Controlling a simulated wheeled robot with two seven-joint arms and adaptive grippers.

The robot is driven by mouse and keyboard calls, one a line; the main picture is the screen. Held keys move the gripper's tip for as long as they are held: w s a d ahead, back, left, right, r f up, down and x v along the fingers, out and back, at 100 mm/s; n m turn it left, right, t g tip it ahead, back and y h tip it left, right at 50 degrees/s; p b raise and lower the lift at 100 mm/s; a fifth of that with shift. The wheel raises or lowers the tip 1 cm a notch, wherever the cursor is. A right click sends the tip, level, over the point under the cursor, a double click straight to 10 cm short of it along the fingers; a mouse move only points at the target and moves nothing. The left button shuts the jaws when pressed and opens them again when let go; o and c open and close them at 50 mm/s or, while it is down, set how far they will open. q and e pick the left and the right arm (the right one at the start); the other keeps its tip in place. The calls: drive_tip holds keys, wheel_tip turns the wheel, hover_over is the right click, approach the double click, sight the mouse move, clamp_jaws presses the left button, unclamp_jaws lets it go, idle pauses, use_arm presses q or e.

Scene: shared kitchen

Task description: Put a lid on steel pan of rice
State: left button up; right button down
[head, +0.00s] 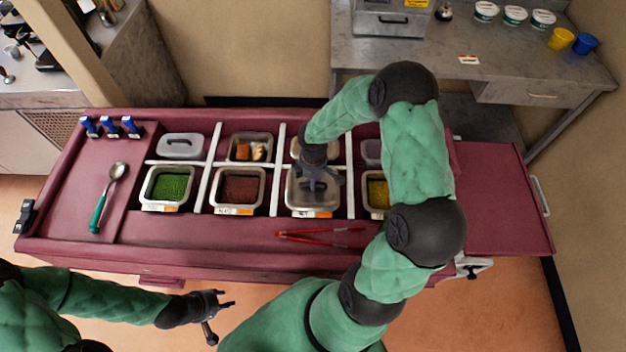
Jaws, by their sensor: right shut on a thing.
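A steel pan (313,211) sits in the front row of the maroon cart, third from the left. A grey lid (331,198) lies over its opening, and no rice shows. My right gripper (315,186) reaches down over this pan and is shut on the lid, with the grip partly hidden by the gripper itself. I cannot tell whether the lid rests fully on the rim or is slightly above it. My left gripper (220,317) is open and empty, low in front of the cart, away from the pans.
Neighbouring pans hold green food (170,187), brown-red food (240,190) and yellow food (379,194). A lidded pan (181,146) stands at back left. Red tongs (320,236) and a green-handled spoon (107,198) lie on the cart. The right side board (500,200) is clear.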

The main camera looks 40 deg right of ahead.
drive_tip(key=c, duration=1.1)
unclamp_jaws()
drive_tip(key=shift+c, duration=0.2)
drive_tip(key=shift+r, duration=0.1)
drive_tip(key=shift+r+p, duration=0.25)
drive_tip(key=shift+p, duration=0.15)
wheel_tip(320, 180, up, 12)
drive_tip(key=p, duration=0.2)
drive_tip(key=shift+r, duration=0.25)
